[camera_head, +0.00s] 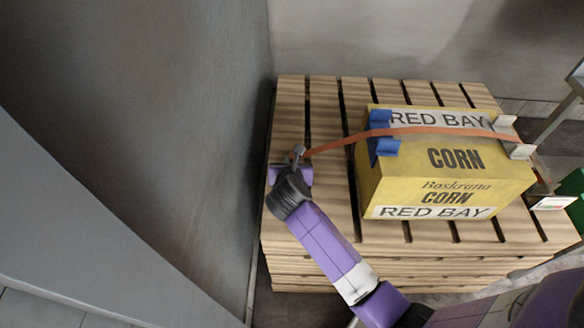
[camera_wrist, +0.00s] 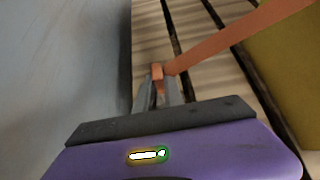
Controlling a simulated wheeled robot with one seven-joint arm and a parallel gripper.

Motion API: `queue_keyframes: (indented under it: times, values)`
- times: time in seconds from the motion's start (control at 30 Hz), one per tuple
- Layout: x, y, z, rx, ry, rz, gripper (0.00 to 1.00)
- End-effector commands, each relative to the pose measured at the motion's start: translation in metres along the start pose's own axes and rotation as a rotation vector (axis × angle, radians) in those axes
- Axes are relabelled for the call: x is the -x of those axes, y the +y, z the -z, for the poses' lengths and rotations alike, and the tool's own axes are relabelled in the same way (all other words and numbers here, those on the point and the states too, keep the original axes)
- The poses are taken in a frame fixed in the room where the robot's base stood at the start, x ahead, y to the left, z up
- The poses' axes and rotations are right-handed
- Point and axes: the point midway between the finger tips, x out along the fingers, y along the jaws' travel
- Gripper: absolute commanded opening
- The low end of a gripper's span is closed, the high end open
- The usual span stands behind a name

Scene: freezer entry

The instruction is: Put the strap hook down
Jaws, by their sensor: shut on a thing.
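The strap hook (camera_head: 298,152) is a small grey piece at the left end of an orange strap (camera_head: 345,141). My gripper (camera_head: 296,160) is shut on the hook, over the left part of the wooden pallet (camera_head: 291,110). In the wrist view my gripper (camera_wrist: 166,90) has its fingers around the strap's end, and the hook itself is mostly hidden between them. The strap (camera_wrist: 235,35) runs up to the right from the fingers. In the head view it crosses the top of a yellow corn box (camera_head: 455,160). I cannot tell whether the hook touches the pallet.
Blue corner pieces (camera_head: 382,133) and white corner pieces (camera_head: 513,136) sit on the box's edges under the strap. A grey wall (camera_head: 190,120) stands close to the left of the pallet. A green crate (camera_head: 573,200) is at the right. Bare slats lie left of the box.

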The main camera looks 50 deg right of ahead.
Motion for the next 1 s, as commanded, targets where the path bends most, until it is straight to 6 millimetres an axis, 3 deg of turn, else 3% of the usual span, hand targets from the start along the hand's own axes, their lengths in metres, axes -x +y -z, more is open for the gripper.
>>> queue_keyframes:
  times: [0.13, 0.53, 0.57, 0.63, 1.0]
  values:
    - [-0.013, 0.000, 0.018, 0.001, 0.000, 0.000, 0.00]
    - [-0.015, 0.000, 0.021, 0.000, -0.001, -0.001, 0.00]
    - [-0.015, 0.000, 0.021, 0.000, -0.001, 0.000, 0.18]
    - [-0.015, 0.000, 0.021, 0.000, -0.001, 0.000, 0.32]
    - [-0.014, 0.000, 0.020, -0.001, -0.001, 0.000, 0.34]
